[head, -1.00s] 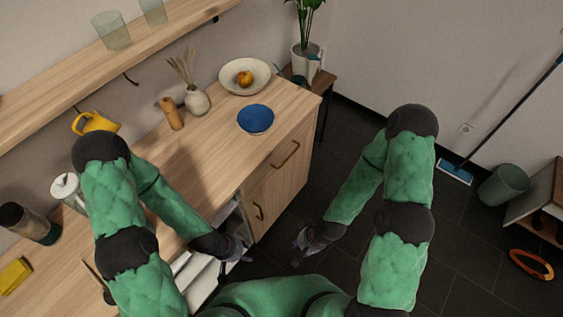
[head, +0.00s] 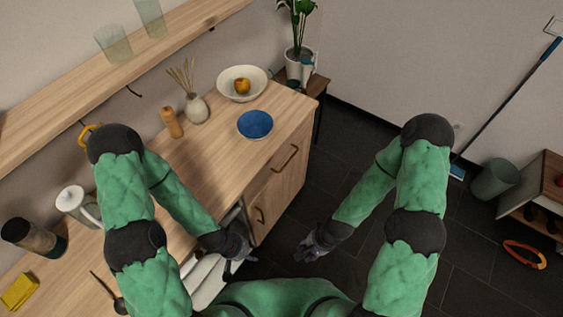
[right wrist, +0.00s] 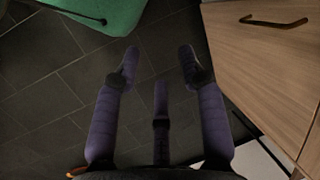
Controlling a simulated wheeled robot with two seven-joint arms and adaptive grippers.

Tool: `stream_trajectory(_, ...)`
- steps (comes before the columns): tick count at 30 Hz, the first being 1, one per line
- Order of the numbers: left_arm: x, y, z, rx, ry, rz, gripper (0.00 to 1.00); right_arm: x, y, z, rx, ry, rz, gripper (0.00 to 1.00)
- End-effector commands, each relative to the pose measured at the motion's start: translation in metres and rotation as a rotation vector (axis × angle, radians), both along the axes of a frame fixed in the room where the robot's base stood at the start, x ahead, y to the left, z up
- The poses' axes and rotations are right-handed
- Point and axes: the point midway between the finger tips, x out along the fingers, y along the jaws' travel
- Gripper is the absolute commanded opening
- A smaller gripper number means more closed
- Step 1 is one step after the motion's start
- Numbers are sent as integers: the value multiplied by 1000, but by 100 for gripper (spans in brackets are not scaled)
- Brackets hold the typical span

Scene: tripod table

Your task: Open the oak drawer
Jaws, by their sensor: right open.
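The oak drawer front (head: 297,147), with a bronze bar handle (head: 285,158), is at the top of the wooden cabinet's end and looks shut. A second handle (head: 259,214) is on the panel to its lower left. In the right wrist view a wooden front (right wrist: 265,65) with one bar handle (right wrist: 273,22) shows at the upper right; I cannot tell which front it is. My right gripper (head: 305,254) is open and empty over the dark floor, apart from the cabinet. Its spread fingers (right wrist: 158,62) show in its wrist view. My left gripper (head: 240,260) is beside the cabinet, its fingertips unclear.
The counter holds a blue plate (head: 255,124), a bowl with fruit (head: 242,84), a vase (head: 195,109) and a white pot (head: 77,203). A white-lined opening (head: 207,272) is near my left gripper. Dark floor (head: 345,150) lies clear right of the cabinet.

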Motion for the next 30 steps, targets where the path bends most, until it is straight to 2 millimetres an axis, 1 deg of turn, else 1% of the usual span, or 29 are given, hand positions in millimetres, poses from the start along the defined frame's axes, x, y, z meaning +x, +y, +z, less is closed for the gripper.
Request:
stream_trajectory(1, 0, 0, -6, 0, 0, 0, 40, 4, -5, -11, -6, 71, -126, 41)
stream_trajectory(2, 0, 0, -8, 0, 0, 0, 40, 5, -7, -16, -8, 126, -220, 41)
stream_trajectory(4, 0, 0, -14, 0, 0, 0, 40, 9, -8, -25, -3, 268, -464, 41)
stream_trajectory(5, 0, 0, -17, 0, 0, 0, 40, 13, -8, -28, 3, 330, -573, 41)
stream_trajectory(6, 0, 0, -20, 0, 0, 0, 40, 18, -6, -32, 16, 413, -718, 41)
stream_trajectory(8, 0, 0, -24, 0, 0, 0, 40, 29, -1, -35, 46, 539, -929, 41)
stream_trajectory(9, 0, 0, -27, 0, 0, 0, 40, 38, 3, -35, 71, 625, -1069, 41)
stream_trajectory(10, 0, 0, -30, 0, 0, 0, 40, 47, 6, -35, 95, 690, -1171, 41)
stream_trajectory(11, 0, 0, -32, 0, 0, 0, 40, 56, 9, -35, 122, 755, -1273, 41)
stream_trajectory(12, 0, 0, -35, 0, 0, 0, 40, 71, 13, -33, 163, 845, -1403, 41)
stream_trajectory(14, 0, 0, -39, 0, 0, 0, 40, 96, 18, -30, 237, 986, -1588, 41)
stream_trajectory(15, 0, 0, -42, 0, 0, 0, 40, 115, 20, -26, 295, 1085, -1702, 41)
stream_trajectory(17, 0, 0, -47, 0, 0, 0, 40, 147, 20, -18, 395, 1239, -1857, 41)
stream_trajectory(18, 0, 0, -49, 0, 0, 0, 40, 168, 18, -11, 468, 1346, -1944, 41)
stream_trajectory(20, 0, 0, -53, 0, 0, 0, 40, 200, 11, -1, 584, 1504, -2048, 41)
stream_trajectory(21, 0, 0, -56, 0, 0, 0, 40, 220, 5, 7, 662, 1605, -2097, 41)
stream_trajectory(24, 0, 0, -60, 0, 0, 0, 40, 261, -13, 25, 839, 1827, -2161, 41)
stream_trajectory(27, 0, 0, -62, 0, 0, 0, 40, 288, -29, 40, 964, 1982, -2166, 41)
stream_trajectory(29, 0, 0, -63, 0, 0, 0, 40, 296, -34, 46, 1008, 2040, -2161, 41)
stream_trajectory(30, 0, 0, -63, 0, 0, 0, 40, 300, -37, 48, -1017, -2043, 2136, 41)
